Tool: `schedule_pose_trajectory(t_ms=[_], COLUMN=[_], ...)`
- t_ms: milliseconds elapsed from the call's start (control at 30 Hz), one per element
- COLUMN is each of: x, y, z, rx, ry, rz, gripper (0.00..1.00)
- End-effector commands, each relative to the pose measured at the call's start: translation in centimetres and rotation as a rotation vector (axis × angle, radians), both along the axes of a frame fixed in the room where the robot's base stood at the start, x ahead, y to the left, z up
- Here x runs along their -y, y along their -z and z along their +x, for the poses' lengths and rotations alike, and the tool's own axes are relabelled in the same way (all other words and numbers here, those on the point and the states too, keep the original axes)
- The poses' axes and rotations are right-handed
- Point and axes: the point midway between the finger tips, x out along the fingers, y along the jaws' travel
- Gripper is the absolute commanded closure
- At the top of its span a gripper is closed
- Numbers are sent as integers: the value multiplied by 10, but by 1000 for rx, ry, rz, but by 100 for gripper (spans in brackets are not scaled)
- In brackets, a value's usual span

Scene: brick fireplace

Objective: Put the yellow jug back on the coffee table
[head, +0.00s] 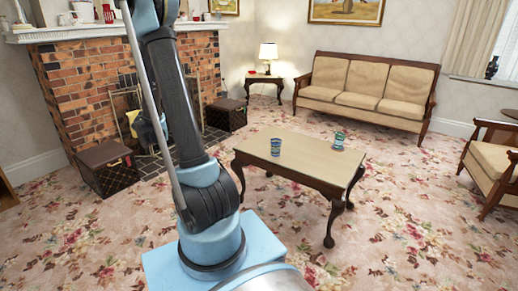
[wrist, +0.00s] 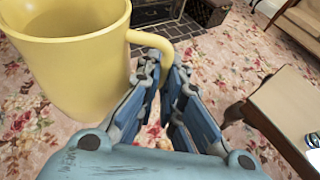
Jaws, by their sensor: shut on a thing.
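The yellow jug (wrist: 75,60) fills the upper left of the wrist view, upright, with its open rim showing. My gripper (wrist: 170,85) is shut on its handle, which passes between the blue fingers. The floor shows below the jug. The coffee table (head: 318,160) stands in the middle of the head view, a low wooden table with curved dark legs. Its corner also shows at the right of the wrist view (wrist: 285,105), to the right of my gripper and apart from the jug. In the head view my arm hides much of the area left of the table; I cannot clearly make out the jug there.
Two patterned cups, one left (head: 275,147) and one right (head: 338,140), stand on the table; bare top lies in front of and between them. A brick fireplace (head: 85,85) is at left with boxes beside it. A sofa (head: 365,90) stands behind, an armchair (head: 492,160) at right.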

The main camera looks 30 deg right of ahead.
Motion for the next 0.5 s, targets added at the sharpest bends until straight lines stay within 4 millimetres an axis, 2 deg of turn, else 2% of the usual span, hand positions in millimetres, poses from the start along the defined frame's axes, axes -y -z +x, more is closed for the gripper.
schedule_pose_trajectory(t_ms=[133,267,367,500], x=[14,49,92,159], y=[2,8,16,29], z=[6,22,38,56], rx=[0,0,-1,-1], ry=[21,73,134,223], rz=[0,-1,-4,-6], gripper=[100,100,100,100])
